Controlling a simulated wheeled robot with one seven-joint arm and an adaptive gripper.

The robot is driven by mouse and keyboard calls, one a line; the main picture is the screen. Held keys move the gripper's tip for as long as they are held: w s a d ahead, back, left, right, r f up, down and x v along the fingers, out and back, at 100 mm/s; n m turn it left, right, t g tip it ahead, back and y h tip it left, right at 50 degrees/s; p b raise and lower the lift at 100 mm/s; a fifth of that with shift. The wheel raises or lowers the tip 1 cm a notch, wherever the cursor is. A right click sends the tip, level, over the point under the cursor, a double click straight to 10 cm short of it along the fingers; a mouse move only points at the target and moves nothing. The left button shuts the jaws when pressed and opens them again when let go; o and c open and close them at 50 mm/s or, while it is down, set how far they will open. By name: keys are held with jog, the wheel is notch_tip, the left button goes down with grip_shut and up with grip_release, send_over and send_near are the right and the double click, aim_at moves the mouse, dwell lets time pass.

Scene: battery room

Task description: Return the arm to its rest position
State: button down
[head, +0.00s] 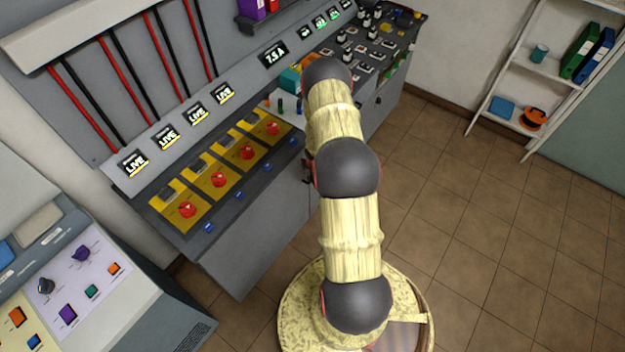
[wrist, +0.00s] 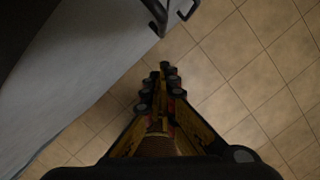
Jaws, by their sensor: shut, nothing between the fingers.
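My arm (head: 350,210) rises from my round base and reaches toward the control bench in the head view. Its far end is beside the bench's right part, and my gripper is hidden there behind the arm. In the wrist view my gripper (wrist: 167,80) points down toward the tiled floor. Its fingers are together, with nothing between them. The grey side of a cabinet is close on its left, and a dark handle is just above the fingertips in the picture.
The control bench (head: 250,262) has yellow panels with red knobs (head: 219,180). A grey console (head: 150,310) stands at the lower left. A white shelf (head: 548,70) with binders stands at the upper right. The tiled floor (head: 480,230) to the right is clear.

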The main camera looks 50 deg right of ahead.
jog(key=d+p+v, duration=0.1)
jog(key=v, duration=0.6)
jog(key=shift+s+a, duration=0.3)
jog(key=shift+a, duration=0.15)
